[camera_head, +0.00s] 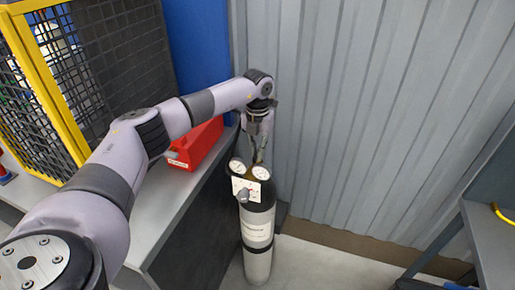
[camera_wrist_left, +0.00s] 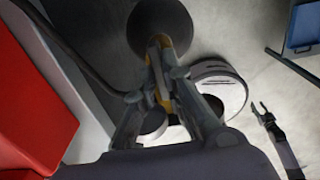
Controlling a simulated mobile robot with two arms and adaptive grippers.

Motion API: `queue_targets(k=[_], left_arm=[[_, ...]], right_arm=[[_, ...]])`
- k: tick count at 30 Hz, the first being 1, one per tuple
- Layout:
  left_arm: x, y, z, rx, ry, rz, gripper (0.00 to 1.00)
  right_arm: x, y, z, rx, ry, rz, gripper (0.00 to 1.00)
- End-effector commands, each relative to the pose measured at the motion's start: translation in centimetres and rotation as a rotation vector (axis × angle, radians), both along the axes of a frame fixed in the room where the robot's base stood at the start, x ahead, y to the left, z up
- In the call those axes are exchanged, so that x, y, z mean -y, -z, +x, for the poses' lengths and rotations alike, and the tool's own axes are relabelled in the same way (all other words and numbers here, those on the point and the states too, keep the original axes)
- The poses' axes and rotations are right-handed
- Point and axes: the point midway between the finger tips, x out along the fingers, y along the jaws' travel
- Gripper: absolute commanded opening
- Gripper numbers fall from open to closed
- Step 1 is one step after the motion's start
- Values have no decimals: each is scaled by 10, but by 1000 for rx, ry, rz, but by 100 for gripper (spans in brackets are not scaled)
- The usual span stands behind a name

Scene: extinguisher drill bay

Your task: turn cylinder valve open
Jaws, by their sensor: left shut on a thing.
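The gas cylinder (camera_head: 257,262) stands upright on the floor against the bench end, pale grey with a dark upper part and a white label. Two round white gauges (camera_head: 237,166) and a white plate with a grey knob (camera_head: 243,195) sit at its top. My left gripper (camera_head: 257,158) reaches down onto the cylinder top from above. In the left wrist view its fingers (camera_wrist_left: 160,75) are shut on a yellow, brass-like valve part (camera_wrist_left: 161,92) between them. The fingers hide much of the valve, and its turn position cannot be told. My right gripper does not show in the head view.
A red box (camera_head: 197,146) sits on the grey bench (camera_head: 180,192) left of the cylinder, beside a yellow-framed mesh cage (camera_head: 47,85). A corrugated wall (camera_head: 380,110) rises close behind. Floor is clear to the right, up to a grey table (camera_head: 490,245).

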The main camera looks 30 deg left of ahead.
Motion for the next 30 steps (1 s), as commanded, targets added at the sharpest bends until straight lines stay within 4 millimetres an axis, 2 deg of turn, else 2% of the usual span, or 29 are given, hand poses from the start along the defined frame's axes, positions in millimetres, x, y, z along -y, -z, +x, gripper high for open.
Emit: queue_targets(k=[18,19,27,30], left_arm=[[-1,-2,2,6,-40,0,0],[-1,-2,2,6,-40,0,12],[0,-1,1,3,-38,1,30],[0,-1,1,2,-38,0,30]], right_arm=[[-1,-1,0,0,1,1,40],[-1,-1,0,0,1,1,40],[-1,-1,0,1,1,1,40],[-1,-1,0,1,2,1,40]])
